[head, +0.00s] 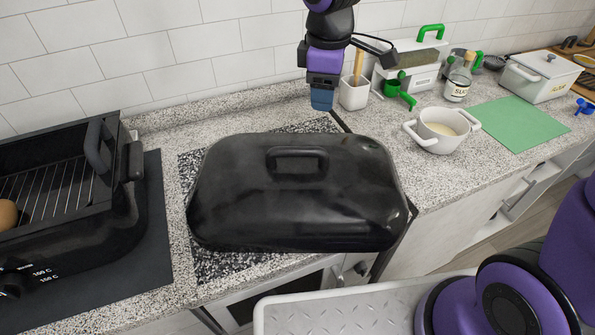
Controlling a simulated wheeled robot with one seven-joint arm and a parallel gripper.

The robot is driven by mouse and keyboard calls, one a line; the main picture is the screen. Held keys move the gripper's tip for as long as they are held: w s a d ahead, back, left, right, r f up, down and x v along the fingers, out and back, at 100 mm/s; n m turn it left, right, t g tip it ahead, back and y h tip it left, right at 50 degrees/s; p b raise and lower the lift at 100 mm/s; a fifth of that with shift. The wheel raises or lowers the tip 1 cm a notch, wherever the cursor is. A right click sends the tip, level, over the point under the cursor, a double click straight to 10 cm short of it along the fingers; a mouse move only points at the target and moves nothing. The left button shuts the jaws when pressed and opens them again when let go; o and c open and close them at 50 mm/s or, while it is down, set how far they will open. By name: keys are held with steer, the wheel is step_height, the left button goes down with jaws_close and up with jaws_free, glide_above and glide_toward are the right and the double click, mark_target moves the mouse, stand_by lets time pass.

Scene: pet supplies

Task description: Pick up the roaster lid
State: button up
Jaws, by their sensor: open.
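The roaster lid (230,205) is a large black shiny dome with rounded corners. It lies on the speckled counter in the middle of the head view, with its loop handle (297,153) upright on top. My gripper (322,100) hangs pointing down near the back wall, above and behind the lid's right rear side. It is open and apart from the lid, with nothing seen in it. Its blue tip shows, but the gap between the fingers is hard to see from here. The black roaster base (125,205) stands uncovered at the left, with a wire rack (50,190) inside.
A brown rounded item (7,214) lies in the roaster. Right of the lid stand a utensil crock (354,95), green scoop (399,93), white pot (441,130), bottle (458,82), green mat (517,123) and lidded white box (541,77). The tiled wall (150,60) bounds the back.

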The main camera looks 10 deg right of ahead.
mark_target(297, 147)
steer(key=a+f, duration=0.1)
steer(key=a+f+n, duration=0.1)
steer(key=a+f, duration=0.1)
steer(key=w+a+f+n, duration=0.1)
steer(key=shift+a+f+g, duration=0.2)
steer(key=shift+a+g, duration=0.15)
steer(key=shift+g, duration=0.05)
steer(key=shift+n, duration=0.3)
step_height(297, 147, down, 6)
steer(key=shift+r, duration=0.25)
steer(key=shift+s+a+f, duration=0.1)
steer(key=shift+s+f, duration=0.1)
steer(key=shift+f, duration=1.1)
steer(key=shift+s+a+f, duration=0.1)
steer(key=shift+s+f, duration=0.05)
steer(key=shift+f, duration=1.15)
steer(key=shift+c, duration=0.5)
jaws_close()
steer(key=shift+r, duration=0.1)
